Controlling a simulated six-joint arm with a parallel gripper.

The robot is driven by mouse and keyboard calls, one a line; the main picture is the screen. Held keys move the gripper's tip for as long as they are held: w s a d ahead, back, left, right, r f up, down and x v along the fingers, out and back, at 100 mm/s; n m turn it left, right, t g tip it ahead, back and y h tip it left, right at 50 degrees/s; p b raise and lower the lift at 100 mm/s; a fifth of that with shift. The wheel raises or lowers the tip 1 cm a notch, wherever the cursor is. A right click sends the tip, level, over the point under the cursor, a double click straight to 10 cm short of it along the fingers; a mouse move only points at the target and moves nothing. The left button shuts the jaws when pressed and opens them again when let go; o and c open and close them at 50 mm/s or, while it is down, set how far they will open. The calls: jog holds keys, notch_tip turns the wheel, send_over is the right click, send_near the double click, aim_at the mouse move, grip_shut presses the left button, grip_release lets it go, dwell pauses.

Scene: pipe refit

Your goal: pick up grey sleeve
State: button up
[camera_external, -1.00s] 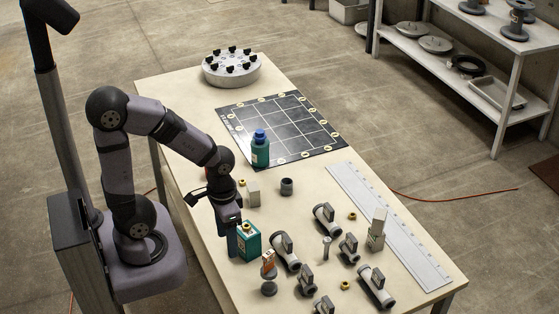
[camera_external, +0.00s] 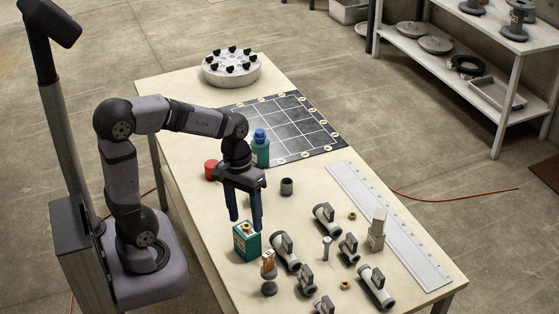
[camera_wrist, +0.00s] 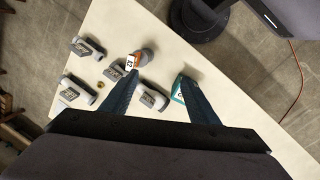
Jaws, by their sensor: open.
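The grey sleeve (camera_external: 287,187) appears to be the short dark grey hollow cylinder standing upright on the table, right of my gripper. My gripper (camera_external: 245,223) is open and empty, with its fingers pointing down above and beside the teal box (camera_external: 247,244). The sleeve is apart from the fingers. In the wrist view the two blue fingers of my gripper (camera_wrist: 157,82) are spread, with bare table and part of the teal box (camera_wrist: 178,90) beyond them. I cannot make out the sleeve in that view.
Several grey valves (camera_external: 327,219) lie at the front right, near an orange-labelled piece (camera_external: 268,264). A green bottle with a blue cap (camera_external: 260,148) and a red piece (camera_external: 210,170) stand behind my gripper. A ruler strip (camera_external: 385,225) runs along the right. Table around the sleeve is clear.

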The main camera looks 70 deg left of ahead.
jog(key=w+a+f+n+t+h+b, duration=0.2)
jog(key=w+a+n+t+h+b, duration=0.3)
jog(key=w+a+n+b, duration=0.8)
jog(key=a+r+n+t+b, duration=0.25)
jog(key=a+n+t, duration=0.6)
jog(key=a, duration=1.45)
jog(key=n+g, duration=0.2)
jog(key=n, duration=0.1)
send_near(292, 184)
jog(key=shift+m, duration=0.25)
jog(key=shift+a+f+p+x, duration=0.1)
jog(key=shift+a+p+x, duration=0.15)
jog(key=shift+x, duration=0.7)
jog(key=shift+a+f+p+x, duration=0.15)
jog(key=shift+p+x, duration=0.15)
jog(key=shift+x, duration=0.65)
jog(key=shift+a+f+p+x, duration=0.1)
jog(key=shift+a+p+x, duration=0.15)
jog(key=shift+x, duration=0.7)
jog(key=shift+w, duration=0.1)
jog(key=c, duration=1.1)
